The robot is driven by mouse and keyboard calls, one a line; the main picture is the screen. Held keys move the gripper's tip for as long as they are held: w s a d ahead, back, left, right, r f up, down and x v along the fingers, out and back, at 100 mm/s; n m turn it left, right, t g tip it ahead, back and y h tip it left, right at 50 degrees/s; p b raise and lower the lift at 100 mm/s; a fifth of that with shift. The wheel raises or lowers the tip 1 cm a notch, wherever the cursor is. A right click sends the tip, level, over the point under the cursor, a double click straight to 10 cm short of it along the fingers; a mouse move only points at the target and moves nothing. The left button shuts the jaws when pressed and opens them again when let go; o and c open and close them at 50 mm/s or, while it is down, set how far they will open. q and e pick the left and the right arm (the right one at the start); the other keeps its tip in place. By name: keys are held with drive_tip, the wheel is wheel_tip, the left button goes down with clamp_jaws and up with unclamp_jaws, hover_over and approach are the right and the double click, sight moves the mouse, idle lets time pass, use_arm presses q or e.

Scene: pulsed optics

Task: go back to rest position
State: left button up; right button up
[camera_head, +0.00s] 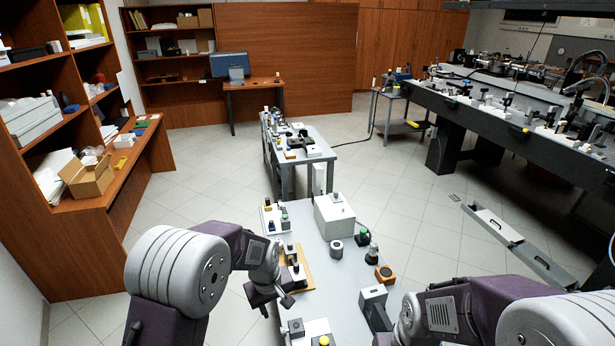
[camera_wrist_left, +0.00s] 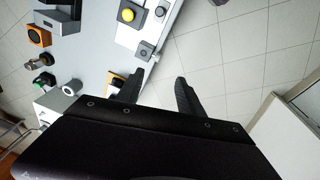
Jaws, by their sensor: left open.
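My left gripper (camera_head: 272,300) hangs at the left edge of the grey bench (camera_head: 345,270), next to a wooden board (camera_head: 303,264) with dark parts on it. In the left wrist view, my left gripper (camera_wrist_left: 159,92) has its two dark fingers apart, with nothing between them but floor tiles below. My right arm comes in from the lower right of the head view. Its gripper does not show.
The bench carries a white box (camera_head: 334,215), a grey cylinder (camera_head: 336,249), an orange block (camera_head: 385,273), a grey box (camera_head: 373,295) and a yellow-button device (camera_wrist_left: 128,15). A wooden shelf (camera_head: 150,160) stands left. Tiled floor (camera_head: 215,185) is clear between shelf and bench.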

use_arm(q)
drive_tip(key=s+a+r+p, duration=0.1)
drive_tip(key=s+a+r, duration=0.35)
drive_tip(key=r, duration=0.25)
drive_tip(key=s+a+m+p, duration=0.1)
drive_tip(key=s+a+m, duration=0.4)
drive_tip(key=s, duration=0.8)
drive_tip(key=shift+f+g, duration=0.2)
drive_tip(key=shift+g, duration=0.2)
use_arm(e)
wheel_tip(320, 180, up, 4)
drive_tip(key=shift+s+a+f, duration=0.1)
drive_tip(key=shift+f, duration=0.1)
drive_tip(key=shift+s, duration=0.1)
